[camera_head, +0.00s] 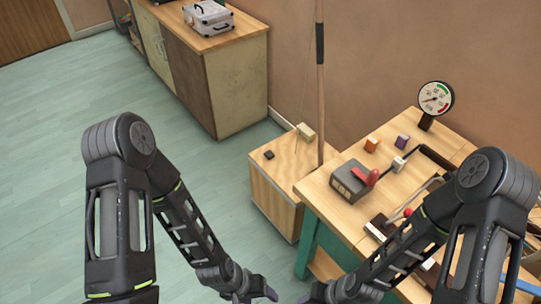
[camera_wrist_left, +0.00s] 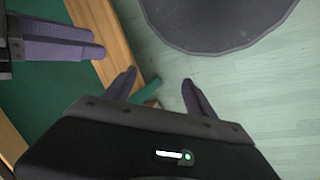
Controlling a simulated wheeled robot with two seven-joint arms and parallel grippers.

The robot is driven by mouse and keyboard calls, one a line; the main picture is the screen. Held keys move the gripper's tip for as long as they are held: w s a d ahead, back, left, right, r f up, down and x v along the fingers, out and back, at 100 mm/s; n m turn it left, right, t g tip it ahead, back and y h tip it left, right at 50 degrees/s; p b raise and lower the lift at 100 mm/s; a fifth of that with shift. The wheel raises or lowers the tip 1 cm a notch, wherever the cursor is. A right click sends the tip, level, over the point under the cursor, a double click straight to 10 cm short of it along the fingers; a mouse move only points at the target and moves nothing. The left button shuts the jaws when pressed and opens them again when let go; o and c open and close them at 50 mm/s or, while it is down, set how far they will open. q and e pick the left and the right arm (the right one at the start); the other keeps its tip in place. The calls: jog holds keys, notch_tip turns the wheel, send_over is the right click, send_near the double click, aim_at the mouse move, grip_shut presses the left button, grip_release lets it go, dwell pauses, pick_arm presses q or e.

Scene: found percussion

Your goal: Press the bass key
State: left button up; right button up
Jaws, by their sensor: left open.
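I cannot pick out the bass key for certain; the right side of the workbench (camera_head: 318,196) is partly covered by my right arm. On the bench stands a grey box (camera_head: 348,184) with a red lever (camera_head: 366,177). My left gripper (camera_head: 257,292) is open and empty, low in the head view, over the floor left of the bench. In the left wrist view its fingers (camera_wrist_left: 158,82) are apart with nothing between them. My right gripper (camera_head: 312,297) is at the bottom edge of the head view; its purple fingers (camera_wrist_left: 65,40) show in the left wrist view, their opening unclear.
A dial gauge (camera_head: 435,98), an orange block (camera_head: 372,144), a purple block (camera_head: 403,141) and a red ball (camera_head: 407,212) are on the bench. A low wooden cabinet (camera_head: 275,198) stands left of it. A cabinet (camera_head: 235,85) with a silver case (camera_head: 208,18) stands behind. Floor at left is clear.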

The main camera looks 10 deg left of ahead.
pick_arm(q)
jog(key=shift+c, duration=0.5)
grip_shut()
dwell(0.4)
dwell(1.0)
